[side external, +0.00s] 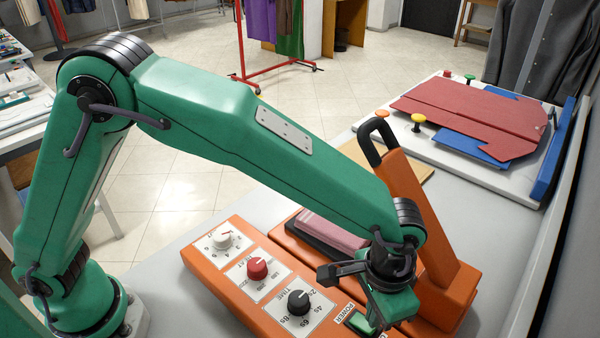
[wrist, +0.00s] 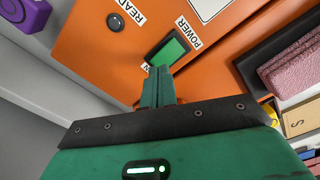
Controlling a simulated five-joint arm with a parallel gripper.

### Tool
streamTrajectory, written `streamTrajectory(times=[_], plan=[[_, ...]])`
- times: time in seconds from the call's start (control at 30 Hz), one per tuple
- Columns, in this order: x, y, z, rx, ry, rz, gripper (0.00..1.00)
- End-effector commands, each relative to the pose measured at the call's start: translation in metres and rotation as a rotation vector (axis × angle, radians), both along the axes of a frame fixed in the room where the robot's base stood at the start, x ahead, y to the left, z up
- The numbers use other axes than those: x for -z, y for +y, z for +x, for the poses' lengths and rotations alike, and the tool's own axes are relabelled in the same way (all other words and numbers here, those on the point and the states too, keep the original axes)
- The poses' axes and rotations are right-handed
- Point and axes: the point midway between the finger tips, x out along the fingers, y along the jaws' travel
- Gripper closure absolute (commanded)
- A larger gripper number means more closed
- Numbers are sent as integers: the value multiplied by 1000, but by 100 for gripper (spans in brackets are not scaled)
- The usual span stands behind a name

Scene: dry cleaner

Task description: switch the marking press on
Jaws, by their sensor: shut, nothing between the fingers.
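The marking press (side external: 215,262) is an orange unit with a white, a red and a black knob on its sloped panel. Its power switch (side external: 359,321) is a green rocker in a dark frame, partly hidden by my gripper in the side view. In the wrist view the rocker (wrist: 174,49) lies just beyond my fingertips, beside the POWER label. My gripper (wrist: 158,70) is shut and empty, its tips at the rocker's lower edge; I cannot tell whether they touch. A small label there is mostly covered. The READY lamp (wrist: 115,22) looks dark. My gripper also shows in the side view (side external: 372,318).
An orange lever with a black handle (side external: 376,136) rises right behind my wrist. Pink cloth (side external: 328,230) lies on the press's pad. A white board (side external: 505,182) with a red folding plate stands at the back right. A purple object (wrist: 24,14) sits beside the press.

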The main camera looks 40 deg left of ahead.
Motion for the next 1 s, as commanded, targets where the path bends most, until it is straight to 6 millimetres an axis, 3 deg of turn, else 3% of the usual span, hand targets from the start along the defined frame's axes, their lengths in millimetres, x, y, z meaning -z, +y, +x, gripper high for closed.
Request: streamTrajectory(times=[1.0], plan=[[11,0,0,0,1,0,100]])
